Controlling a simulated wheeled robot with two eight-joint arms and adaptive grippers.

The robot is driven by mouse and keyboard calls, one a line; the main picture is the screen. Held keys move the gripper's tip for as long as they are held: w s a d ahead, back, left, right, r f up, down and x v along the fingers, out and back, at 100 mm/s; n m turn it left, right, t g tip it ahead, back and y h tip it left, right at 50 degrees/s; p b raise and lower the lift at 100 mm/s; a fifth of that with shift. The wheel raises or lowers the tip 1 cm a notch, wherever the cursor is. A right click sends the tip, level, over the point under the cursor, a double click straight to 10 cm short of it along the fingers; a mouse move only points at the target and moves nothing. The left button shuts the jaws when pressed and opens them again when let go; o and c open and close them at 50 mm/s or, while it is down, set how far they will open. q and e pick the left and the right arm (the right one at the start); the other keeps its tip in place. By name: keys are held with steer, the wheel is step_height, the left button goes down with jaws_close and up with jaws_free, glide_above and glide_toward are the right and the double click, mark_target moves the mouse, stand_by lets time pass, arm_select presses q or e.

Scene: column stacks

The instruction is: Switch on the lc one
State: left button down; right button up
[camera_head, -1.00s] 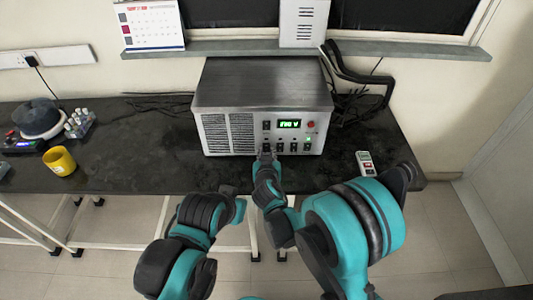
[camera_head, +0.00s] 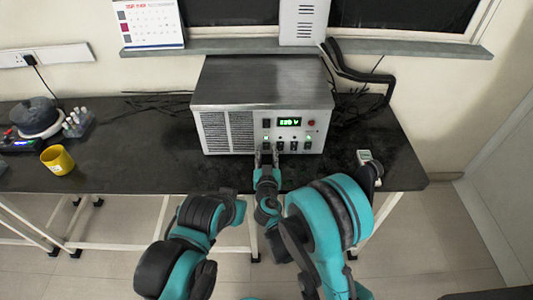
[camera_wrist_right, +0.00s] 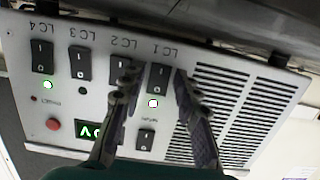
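A grey power supply box (camera_head: 262,88) stands on the dark bench, its front toward me. In the right wrist view its panel is upside down, with black rocker switches labelled LC 1 to LC 4. The LC 1 switch (camera_wrist_right: 158,79) lies between my right fingers, and the green light (camera_wrist_right: 153,103) by it is lit. My right gripper (camera_wrist_right: 156,74) is open around this switch; I cannot tell whether a finger touches it. In the head view the gripper (camera_head: 266,152) is at the panel's lower edge. My left arm shows low, but its fingers cannot be made out.
The LC 2 switch (camera_wrist_right: 118,70) is partly behind a finger. The LC 3 switch (camera_wrist_right: 80,63) and LC 4 switch (camera_wrist_right: 42,56) are to its left. A red button (camera_wrist_right: 53,124) is on the panel. A yellow mug (camera_head: 58,160) stands left; bare bench lies between.

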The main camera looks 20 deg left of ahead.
mark_target(267, 127)
step_height(267, 127, up, 10)
stand_by(0.6)
stand_by(0.4)
